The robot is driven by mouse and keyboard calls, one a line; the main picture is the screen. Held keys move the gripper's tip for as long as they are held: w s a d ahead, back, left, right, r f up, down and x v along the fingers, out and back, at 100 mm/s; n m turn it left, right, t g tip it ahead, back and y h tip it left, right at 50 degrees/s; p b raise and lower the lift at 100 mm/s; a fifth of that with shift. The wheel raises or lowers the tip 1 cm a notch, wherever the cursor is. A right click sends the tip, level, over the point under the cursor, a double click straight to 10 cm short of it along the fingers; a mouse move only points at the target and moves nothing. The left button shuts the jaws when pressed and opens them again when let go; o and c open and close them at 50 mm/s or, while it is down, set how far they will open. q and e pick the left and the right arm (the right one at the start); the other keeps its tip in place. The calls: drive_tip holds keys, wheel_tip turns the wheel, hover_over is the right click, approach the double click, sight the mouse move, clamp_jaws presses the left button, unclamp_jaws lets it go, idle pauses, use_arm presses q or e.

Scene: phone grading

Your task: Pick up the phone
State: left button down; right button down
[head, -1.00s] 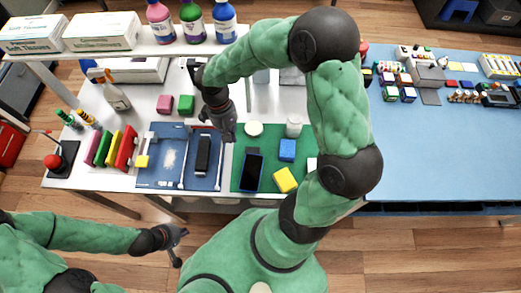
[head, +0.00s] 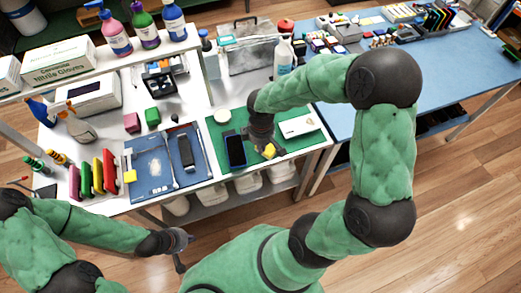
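A dark phone (head: 236,150) with a blue-black face lies flat on the green mat (head: 222,127). A second dark, phone-like slab (head: 186,150) lies in the blue tray (head: 134,160) to its left. My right gripper (head: 265,146) points down over the mat, just right of the phone and apart from it, close to a yellow block (head: 269,151). The gripper's body hides its fingertips, so I cannot tell whether it is open or touches the block. My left gripper (head: 183,254) is open and empty, over the floor in front of the bench.
A white box (head: 297,126) lies on the mat's right side, and a round white lid (head: 222,115) at its back left. Coloured upright pads (head: 98,175) stand left of the tray. A raised shelf with bottles (head: 117,38) crosses the back left.

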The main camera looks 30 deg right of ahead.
sight(236, 151)
wheel_tip(236, 151, down, 8)
drive_tip(key=b, duration=0.2)
drive_tip(key=shift+f+b, duration=0.15)
drive_tip(key=shift+b, duration=0.15)
drive_tip(key=shift+w+a+r, duration=0.2)
drive_tip(key=shift+w+a, duration=0.85)
drive_tip(key=shift+w, duration=0.2)
drive_tip(key=shift+w+a, duration=0.25)
drive_tip(key=shift+w, duration=0.05)
drive_tip(key=shift+w+a, duration=0.55)
drive_tip(key=shift+w, duration=0.25)
drive_tip(key=shift+s, duration=0.15)
